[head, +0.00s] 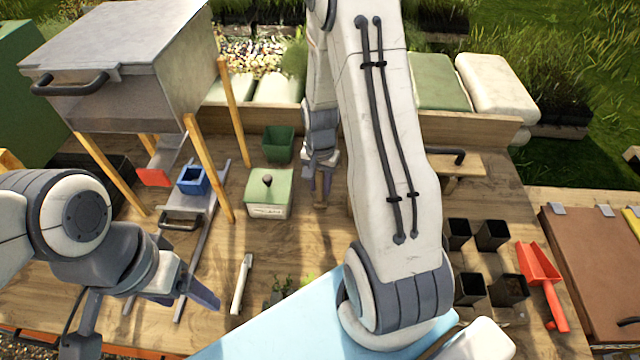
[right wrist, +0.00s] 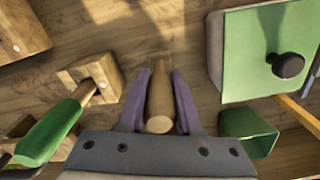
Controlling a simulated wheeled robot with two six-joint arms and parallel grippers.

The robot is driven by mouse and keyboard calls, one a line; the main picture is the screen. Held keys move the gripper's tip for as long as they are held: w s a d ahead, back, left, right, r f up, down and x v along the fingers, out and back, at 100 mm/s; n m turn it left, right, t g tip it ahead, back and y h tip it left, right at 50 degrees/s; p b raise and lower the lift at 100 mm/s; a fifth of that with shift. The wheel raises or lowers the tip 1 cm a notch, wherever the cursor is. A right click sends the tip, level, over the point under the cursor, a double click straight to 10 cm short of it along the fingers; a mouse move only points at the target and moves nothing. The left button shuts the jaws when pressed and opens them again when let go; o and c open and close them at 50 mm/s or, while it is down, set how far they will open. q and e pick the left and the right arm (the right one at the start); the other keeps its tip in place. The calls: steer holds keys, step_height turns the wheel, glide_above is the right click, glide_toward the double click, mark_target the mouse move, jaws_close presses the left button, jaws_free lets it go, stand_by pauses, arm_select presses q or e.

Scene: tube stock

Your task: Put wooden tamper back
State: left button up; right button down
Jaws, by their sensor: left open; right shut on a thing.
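The wooden tamper (right wrist: 160,98) is a plain tapered wooden piece with a round end facing the wrist camera. My right gripper (right wrist: 160,88) is shut on it, with one purple finger on each side. In the head view my right gripper (head: 319,188) points down over the table, right of the green-lidded box; the tamper is hard to make out there. A wooden block holder (right wrist: 92,78) with a green-handled tool (right wrist: 55,130) in it is left of the tamper in the right wrist view. My left gripper (head: 188,292) is open and empty at the front left.
The green-lidded box (head: 268,193) and green pot (head: 279,144) stand close to my right gripper. A hopper on wooden legs (head: 125,60) is at left. Black pots (head: 491,235) and a red scoop (head: 541,272) are at right. A light blue panel (head: 290,325) lies in front.

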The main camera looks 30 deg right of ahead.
steer(key=shift+f, duration=0.3)
steer(key=shift+f, duration=0.2)
steer(key=c, duration=0.6)
jaws_free()
steer(key=shift+r, duration=0.1)
